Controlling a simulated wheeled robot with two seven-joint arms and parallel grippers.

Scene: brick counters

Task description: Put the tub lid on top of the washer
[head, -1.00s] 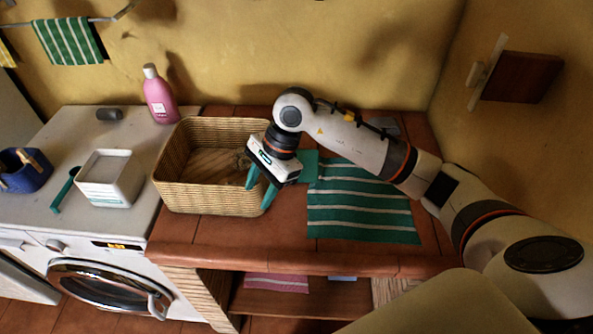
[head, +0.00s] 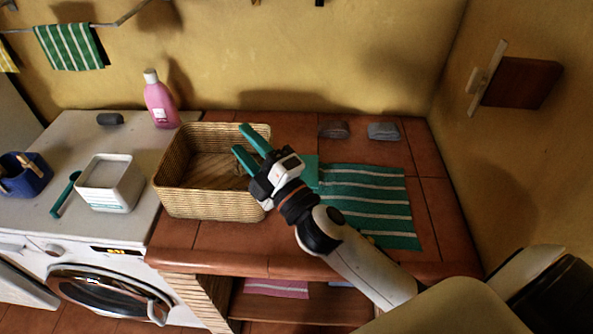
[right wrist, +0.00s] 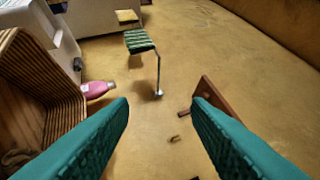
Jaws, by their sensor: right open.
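The washer (head: 88,235) is white, at the left, with a flat top. A flat teal piece (head: 311,172), which looks like the tub lid, lies on the tiled counter between the wicker basket and the striped cloth; my right gripper partly hides it. My right gripper (head: 241,139) is above the right part of the basket, its teal fingers pointing up and left, apart and empty. In the right wrist view its open fingers (right wrist: 160,108) have nothing between them. My left gripper is not in view.
On the washer stand a white tub (head: 108,183), a teal scoop (head: 64,195), a blue container (head: 24,174), a pink bottle (head: 160,100) and a dark grey object (head: 110,118). The wicker basket (head: 210,205) and striped green cloth (head: 370,205) occupy the counter (head: 240,240). Two grey items (head: 383,131) lie behind.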

